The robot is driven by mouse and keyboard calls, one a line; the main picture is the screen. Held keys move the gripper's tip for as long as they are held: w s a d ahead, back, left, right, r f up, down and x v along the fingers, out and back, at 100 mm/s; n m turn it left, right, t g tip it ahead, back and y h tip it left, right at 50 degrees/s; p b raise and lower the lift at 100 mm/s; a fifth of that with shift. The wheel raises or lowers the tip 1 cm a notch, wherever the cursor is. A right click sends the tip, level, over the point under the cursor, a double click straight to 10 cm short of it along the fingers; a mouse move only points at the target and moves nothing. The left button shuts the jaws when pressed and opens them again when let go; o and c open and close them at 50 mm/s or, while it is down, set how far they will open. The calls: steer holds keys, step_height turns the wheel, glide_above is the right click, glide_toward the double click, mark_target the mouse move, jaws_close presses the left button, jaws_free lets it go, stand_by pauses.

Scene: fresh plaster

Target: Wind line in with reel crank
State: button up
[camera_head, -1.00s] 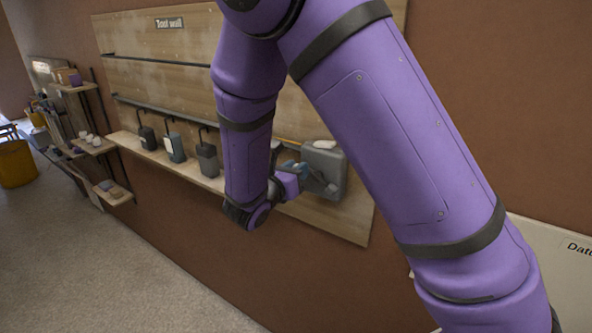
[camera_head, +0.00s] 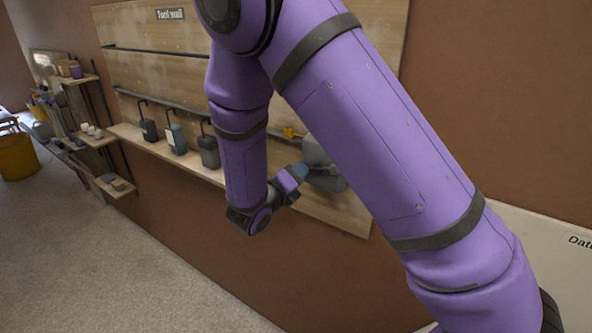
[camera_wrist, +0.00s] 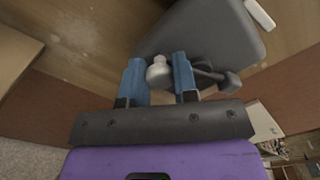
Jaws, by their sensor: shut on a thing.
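The grey reel box (camera_head: 325,152) is mounted on the wooden tool wall, partly hidden behind my arm in the head view. It also shows at the top of the wrist view (camera_wrist: 212,32). My gripper (camera_wrist: 160,77) has its two blue fingers on either side of a pale round knob (camera_wrist: 158,71), which appears to be the crank's handle, and is shut on it. A dark crank arm (camera_wrist: 210,74) shows just right of the fingers, with a dark block at its end. In the head view my gripper (camera_head: 301,170) is at the reel's lower left.
Small shelves (camera_head: 98,140) and a yellow bin (camera_head: 17,157) stand farther left. The floor (camera_head: 110,260) in front is clear.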

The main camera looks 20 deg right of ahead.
steer(key=n, duration=0.2)
steer(key=f+n, duration=0.1)
steer(key=s+f+n, duration=0.1)
steer(key=n, duration=0.1)
steer(key=shift+d+n, duration=0.3)
steer(key=shift+d, duration=0.05)
steer(key=shift+s+d+f+n, duration=0.15)
steer(key=shift+s+n, duration=0.05)
steer(key=shift+n, duration=0.55)
steer(key=shift+s+d+f+n, duration=0.15)
steer(key=shift+s+f+n, duration=0.1)
steer(key=shift+n, duration=0.45)
steer(key=shift+s+d+f+n, duration=0.1)
steer(key=shift+s+d+n, duration=0.1)
steer(key=shift+n, duration=0.55)
steer(key=o, duration=0.9)
steer(key=shift+o, duration=0.2)
steer(key=shift+s+a, duration=0.1)
glide_toward(314, 180)
steer(key=v, duration=0.5)
